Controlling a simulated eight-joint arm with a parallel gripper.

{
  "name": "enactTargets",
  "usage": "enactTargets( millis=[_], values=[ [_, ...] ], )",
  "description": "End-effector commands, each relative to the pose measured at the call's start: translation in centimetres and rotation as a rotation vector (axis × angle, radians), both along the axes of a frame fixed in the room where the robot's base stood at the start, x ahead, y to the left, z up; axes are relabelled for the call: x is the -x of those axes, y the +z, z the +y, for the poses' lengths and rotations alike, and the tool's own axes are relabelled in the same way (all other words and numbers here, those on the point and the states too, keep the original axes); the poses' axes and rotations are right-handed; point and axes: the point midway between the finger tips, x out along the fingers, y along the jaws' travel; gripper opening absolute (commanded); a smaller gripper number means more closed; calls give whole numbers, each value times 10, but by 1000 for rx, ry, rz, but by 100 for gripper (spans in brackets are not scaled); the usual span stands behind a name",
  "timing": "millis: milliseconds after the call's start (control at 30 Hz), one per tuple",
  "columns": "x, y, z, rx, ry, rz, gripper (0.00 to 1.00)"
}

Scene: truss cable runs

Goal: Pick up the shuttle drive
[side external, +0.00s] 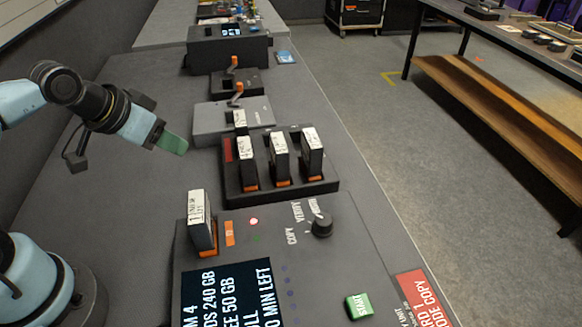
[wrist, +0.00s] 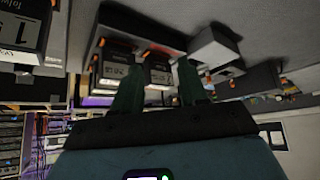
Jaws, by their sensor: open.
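Several upright black drives with white labels are in view, and I cannot tell which one is the shuttle drive. One drive (side external: 201,222) stands in the front copy unit, and a labelled drive also shows close up in the wrist view (wrist: 22,35). Three more stand in a black tray (side external: 293,194): a left drive (side external: 246,163), a middle drive (side external: 280,158) and a right drive (side external: 312,153). My gripper (side external: 173,144) is open and empty, with green fingers, above the bench left of the tray. In the wrist view, my gripper (wrist: 158,88) has its fingers apart, with tray drives beyond them.
The copy unit's dark screen (side external: 228,295), knob (side external: 322,225) and green start button (side external: 359,305) are at the front. A dark box (side external: 228,52) is farther back. The bench left of the tray is clear.

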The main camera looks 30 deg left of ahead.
Motion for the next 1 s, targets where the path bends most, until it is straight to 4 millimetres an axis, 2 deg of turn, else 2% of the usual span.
enactTargets(
  millis=[100, 133, 500, 767, 867, 1000],
  values=[
    [0, 0, 0, 0, 0, 0, 43],
    [0, 0, 0, 0, 0, 0, 46],
    [0, 0, 0, 0, 0, 0, 100],
    [0, 2, 0, 0, 0, 0, 100],
    [0, 10, 0, 0, 0, 0, 100],
    [0, 32, 0, 0, 0, 0, 100]
  ],
)
